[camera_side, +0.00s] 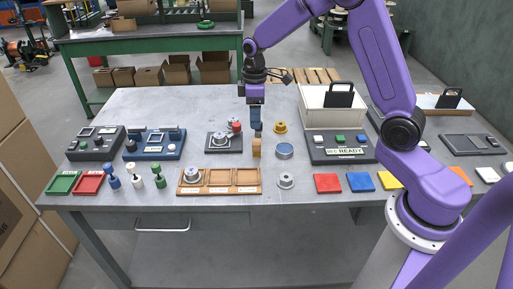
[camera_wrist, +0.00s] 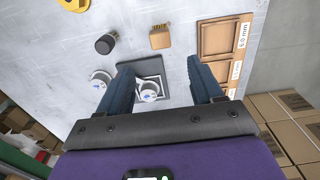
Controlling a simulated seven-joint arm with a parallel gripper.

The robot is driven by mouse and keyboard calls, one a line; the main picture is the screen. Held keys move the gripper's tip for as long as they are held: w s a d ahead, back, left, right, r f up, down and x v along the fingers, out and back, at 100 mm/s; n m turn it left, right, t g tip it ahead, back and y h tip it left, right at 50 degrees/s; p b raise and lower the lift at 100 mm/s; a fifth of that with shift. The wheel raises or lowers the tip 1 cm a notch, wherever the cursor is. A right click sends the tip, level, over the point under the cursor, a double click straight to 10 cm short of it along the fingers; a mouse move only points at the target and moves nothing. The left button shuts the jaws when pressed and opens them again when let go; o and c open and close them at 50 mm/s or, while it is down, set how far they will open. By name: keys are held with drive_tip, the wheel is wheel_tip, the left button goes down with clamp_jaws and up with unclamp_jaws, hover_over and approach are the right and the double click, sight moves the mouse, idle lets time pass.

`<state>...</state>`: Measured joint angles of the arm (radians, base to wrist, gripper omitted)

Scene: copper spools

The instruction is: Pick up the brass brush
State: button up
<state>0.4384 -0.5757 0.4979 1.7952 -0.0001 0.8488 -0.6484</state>
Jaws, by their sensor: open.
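The brush, a small tan block (camera_wrist: 160,37) with a fringed edge, lies on the table ahead of my fingertips in the wrist view. In the side view it is the upright-looking tan block (camera_side: 256,148), just below my fingertips in the picture. My gripper (camera_side: 256,128) points down over the table, open and empty. In the wrist view its two dark blue fingers (camera_wrist: 162,68) are spread wide, with the brush beyond them and not between them. Nothing touches the brush.
A grey pad (camera_side: 209,148) with a metal spool sits left of the brush. A wooden tray (camera_side: 247,189) lies in front. A dark cylinder (camera_wrist: 105,44) stands near the brush.

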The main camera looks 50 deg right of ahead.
sight(256, 141)
wheel_tip(256, 141, down, 6)
drive_tip(key=shift+r, duration=0.1)
drive_tip(key=shift+s+d+f, duration=0.1)
drive_tip(key=shift+f, duration=1.25)
drive_tip(key=shift+s+f, duration=0.1)
drive_tip(key=shift+f, duration=1.2)
drive_tip(key=c, duration=1.1)
